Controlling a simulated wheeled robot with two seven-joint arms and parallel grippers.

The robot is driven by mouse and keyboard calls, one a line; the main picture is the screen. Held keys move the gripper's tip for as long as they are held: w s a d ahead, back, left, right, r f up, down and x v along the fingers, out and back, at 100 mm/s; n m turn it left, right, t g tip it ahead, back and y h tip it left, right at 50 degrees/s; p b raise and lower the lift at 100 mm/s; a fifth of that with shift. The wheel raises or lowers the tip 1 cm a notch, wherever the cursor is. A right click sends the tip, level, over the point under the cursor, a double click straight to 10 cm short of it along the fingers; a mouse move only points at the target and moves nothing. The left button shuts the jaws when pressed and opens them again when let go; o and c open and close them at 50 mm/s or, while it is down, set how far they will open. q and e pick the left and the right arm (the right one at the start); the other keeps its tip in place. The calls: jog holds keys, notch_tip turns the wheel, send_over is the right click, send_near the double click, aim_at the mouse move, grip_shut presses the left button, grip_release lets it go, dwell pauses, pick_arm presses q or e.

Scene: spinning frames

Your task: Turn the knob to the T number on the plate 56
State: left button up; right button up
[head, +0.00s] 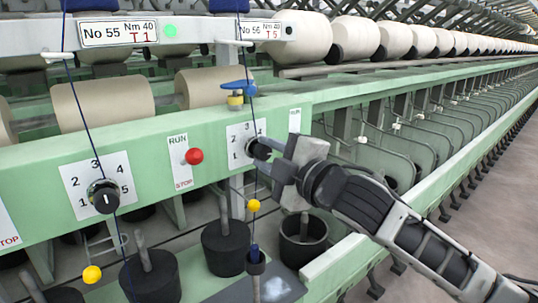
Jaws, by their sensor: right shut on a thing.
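The plate 56 (260,30) is on the upper rail and reads No 56, Nm 40, with T 5 in red. Below it, a white dial card (240,133) on the green beam shows 1, 2, 3 and 4; the rest of its numbers are hidden. Its black knob (257,149) is at the card's lower right. My right gripper (271,154) comes in from the right and is shut on this knob. The fingers cover much of the knob, so its pointer direction cannot be told. My left gripper is not in view.
Plate 55 (118,32) reads T 1, above another black knob (104,196) on a dial card. Black pots (225,246) stand below the beam.

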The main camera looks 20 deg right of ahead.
jog(key=shift+r+m, duration=0.15)
jog(key=shift+m, duration=0.95)
jog(key=o, duration=0.9)
jog(key=shift+w, duration=0.1)
jog(key=shift+o, duration=0.2)
